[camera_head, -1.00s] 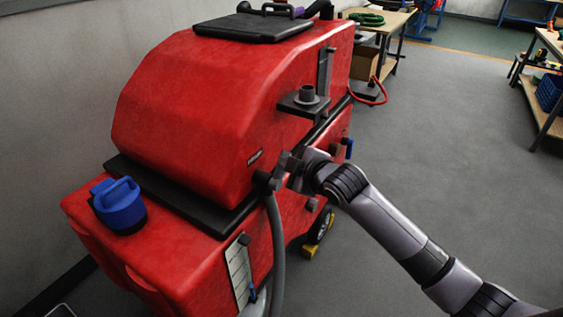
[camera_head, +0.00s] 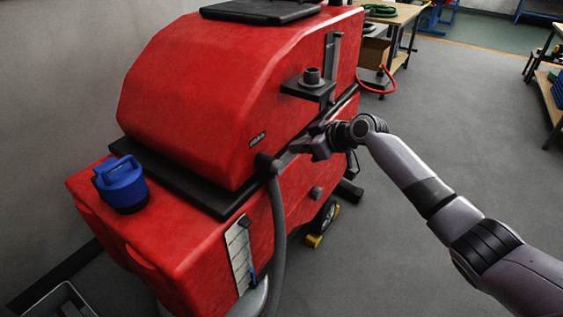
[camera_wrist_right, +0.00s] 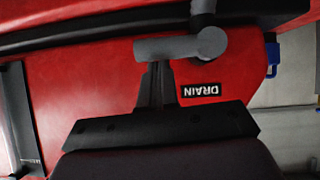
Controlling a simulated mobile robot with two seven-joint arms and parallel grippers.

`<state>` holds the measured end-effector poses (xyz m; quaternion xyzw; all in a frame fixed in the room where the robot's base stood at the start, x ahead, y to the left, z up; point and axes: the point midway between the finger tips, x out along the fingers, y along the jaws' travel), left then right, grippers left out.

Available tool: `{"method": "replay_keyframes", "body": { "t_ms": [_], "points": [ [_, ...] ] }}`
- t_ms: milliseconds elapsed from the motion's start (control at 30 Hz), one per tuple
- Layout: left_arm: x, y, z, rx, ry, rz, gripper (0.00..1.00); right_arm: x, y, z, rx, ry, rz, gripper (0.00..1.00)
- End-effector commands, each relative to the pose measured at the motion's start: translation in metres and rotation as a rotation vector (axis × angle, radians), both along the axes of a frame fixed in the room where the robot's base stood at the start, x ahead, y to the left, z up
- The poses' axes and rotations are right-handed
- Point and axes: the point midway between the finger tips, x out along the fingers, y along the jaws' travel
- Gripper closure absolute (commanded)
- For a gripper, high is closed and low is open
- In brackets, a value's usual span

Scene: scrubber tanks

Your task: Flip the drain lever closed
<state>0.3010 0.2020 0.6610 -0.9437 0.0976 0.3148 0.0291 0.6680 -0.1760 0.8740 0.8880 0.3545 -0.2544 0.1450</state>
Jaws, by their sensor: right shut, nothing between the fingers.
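The drain lever is a grey handle (camera_wrist_right: 170,47) with a round pivot (camera_wrist_right: 211,42) on the red tank. In the right wrist view it lies roughly horizontal across the picture. My right gripper (camera_wrist_right: 158,86) is shut and empty, with its fingertips at the handle; I cannot tell whether they touch. An upside-down DRAIN label (camera_wrist_right: 201,90) is beside the fingers. In the head view my right gripper (camera_head: 291,156) is at the side of the red scrubber (camera_head: 200,85), just right of the hose fitting. The lever is hard to tell apart there. My left gripper is not in view.
A grey hose (camera_head: 279,235) hangs from the fitting, close to my gripper. A shelf with a black port (camera_head: 311,77) juts out above my wrist. A blue-capped container (camera_head: 122,184) stands at the left.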

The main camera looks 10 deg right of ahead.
Motion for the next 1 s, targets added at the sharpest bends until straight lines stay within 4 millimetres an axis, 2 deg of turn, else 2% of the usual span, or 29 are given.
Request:
{"method": "replay_keyframes", "body": {
  "t_ms": [100, 767, 1000],
  "points": [
    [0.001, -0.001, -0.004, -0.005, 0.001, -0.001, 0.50, 0.001, -0.001, -0.003, -0.001, -0.002, -0.001, 1.00],
    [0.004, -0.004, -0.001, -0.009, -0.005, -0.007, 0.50, 0.002, -0.003, -0.005, -0.004, -0.001, -0.002, 1.00],
    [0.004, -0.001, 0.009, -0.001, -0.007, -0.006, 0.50, 0.002, 0.000, 0.009, -0.004, -0.003, -0.003, 1.00]
  ]
}}
